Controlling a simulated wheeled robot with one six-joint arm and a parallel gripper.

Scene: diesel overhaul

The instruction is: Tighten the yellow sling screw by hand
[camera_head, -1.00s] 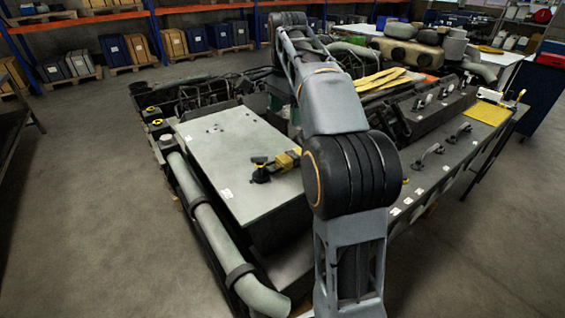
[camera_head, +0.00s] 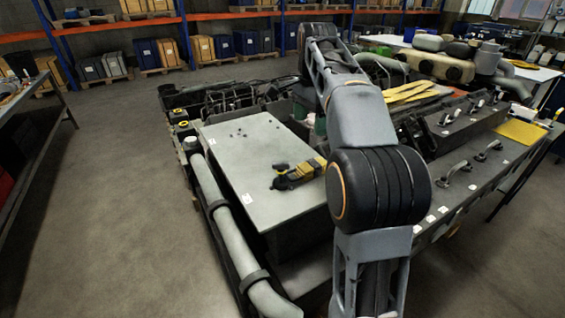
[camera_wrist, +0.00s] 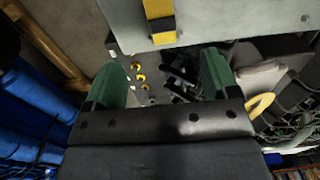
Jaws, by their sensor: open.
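The sling (camera_head: 310,168) is a yellow strap with black fittings (camera_head: 282,178), lying on the grey cover plate (camera_head: 235,160) in the head view. A yellow strap with a dark band, apparently the same sling (camera_wrist: 159,20), hangs into the top of the wrist view on the grey plate (camera_wrist: 230,18). I cannot make out the screw itself. My gripper (camera_wrist: 160,75) shows two green fingers, wide apart and empty. The strap is beyond the fingertips, not between them. In the head view my arm hides part of the plate's right side.
A large grey pipe (camera_head: 222,225) runs along the plate's left side. Yellow caps (camera_wrist: 138,72) and dark engine parts show between my fingers. Black handles (camera_head: 455,172) stand on the right bench. A workbench (camera_head: 30,105) is at the far left; the floor between is clear.

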